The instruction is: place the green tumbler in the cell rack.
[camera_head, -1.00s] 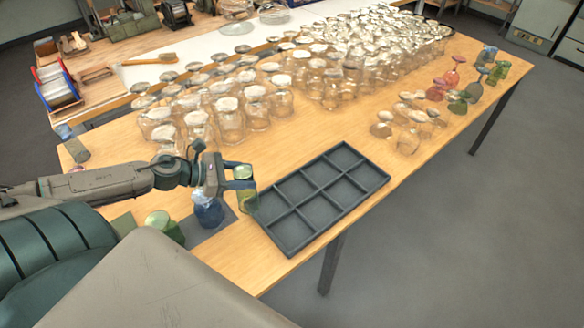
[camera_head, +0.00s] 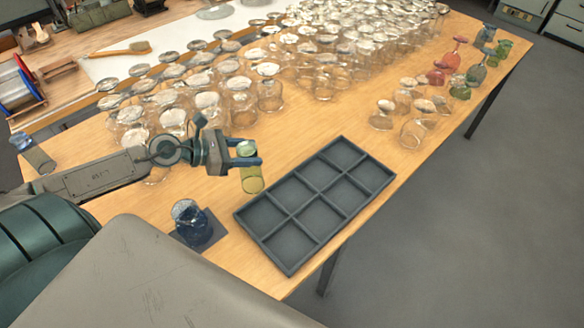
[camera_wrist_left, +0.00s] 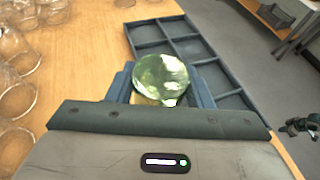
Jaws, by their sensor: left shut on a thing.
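The green tumbler (camera_head: 251,178) is upright between the fingers of my left gripper (camera_head: 247,160), which is shut on it. In the left wrist view the tumbler (camera_wrist_left: 160,78) shows from above, between the two blue fingers. The dark grey cell rack (camera_head: 288,268) lies on the table just to the right of the tumbler, with two rows of square cells, all empty. The rack (camera_wrist_left: 136,50) also shows beyond the tumbler in the left wrist view. I cannot tell the exact gap between tumbler and rack.
A blue glass (camera_head: 190,222) stands on a dark square mat (camera_head: 214,234) left of the rack. Many clear glasses (camera_head: 240,100) crowd the table behind my gripper. Several clear (camera_head: 412,132) and coloured glasses (camera_head: 454,60) stand at the right. Table (camera_head: 220,262) is bare around the rack.

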